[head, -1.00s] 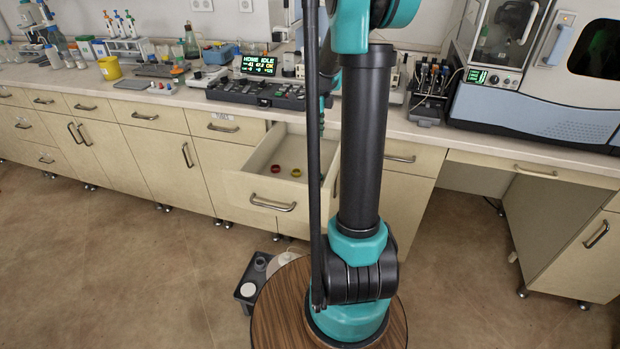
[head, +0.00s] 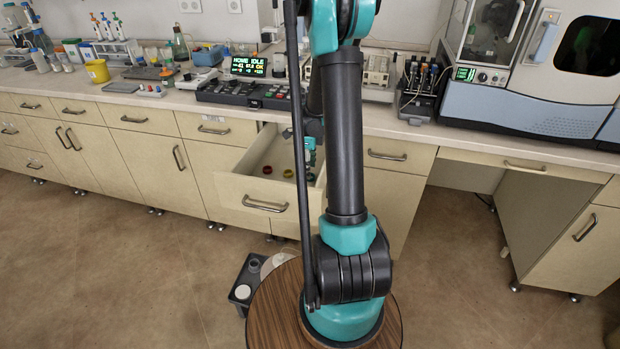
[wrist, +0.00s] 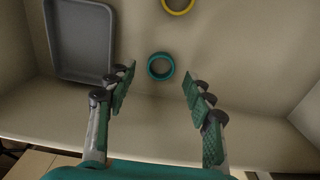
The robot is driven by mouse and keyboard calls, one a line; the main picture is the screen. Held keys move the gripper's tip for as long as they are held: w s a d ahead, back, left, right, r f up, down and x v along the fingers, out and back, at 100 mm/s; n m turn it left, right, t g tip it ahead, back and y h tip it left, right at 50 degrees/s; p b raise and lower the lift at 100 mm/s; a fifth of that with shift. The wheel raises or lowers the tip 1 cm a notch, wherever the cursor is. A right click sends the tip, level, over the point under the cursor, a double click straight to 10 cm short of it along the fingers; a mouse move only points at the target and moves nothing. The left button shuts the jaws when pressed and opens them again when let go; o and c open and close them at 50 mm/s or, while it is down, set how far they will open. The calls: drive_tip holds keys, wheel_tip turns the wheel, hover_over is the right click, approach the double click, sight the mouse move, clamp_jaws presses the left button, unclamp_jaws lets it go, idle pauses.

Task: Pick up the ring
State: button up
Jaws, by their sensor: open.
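A teal ring (wrist: 160,66) lies flat on the drawer floor in the wrist view. A yellow ring (wrist: 178,5) is cut by the top edge of that view; a yellow ring (head: 288,173) and a red ring (head: 267,169) show inside the open drawer (head: 252,196) in the head view. My gripper (wrist: 160,82) is open and empty, its fingers spread to either side of the teal ring's line, with the ring slightly beyond the tips. No finger visibly touches it. In the head view, my arm hides part of the drawer.
A grey tray (wrist: 80,42) lies in the drawer, left of the teal ring, close to the left finger. Drawer walls bound the space. The counter (head: 395,120) above holds instruments, including a display (head: 250,67). Drawer floor right of the ring looks clear.

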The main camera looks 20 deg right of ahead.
drive_tip(key=shift+f, duration=1.4)
drive_tip(key=shift+d, duration=0.1)
drive_tip(key=c, duration=0.8)
drive_tip(key=shift+r, duration=0.1)
wheel_tip(320, 180, up, 20)
drive_tip(key=shift+f, duration=0.1)
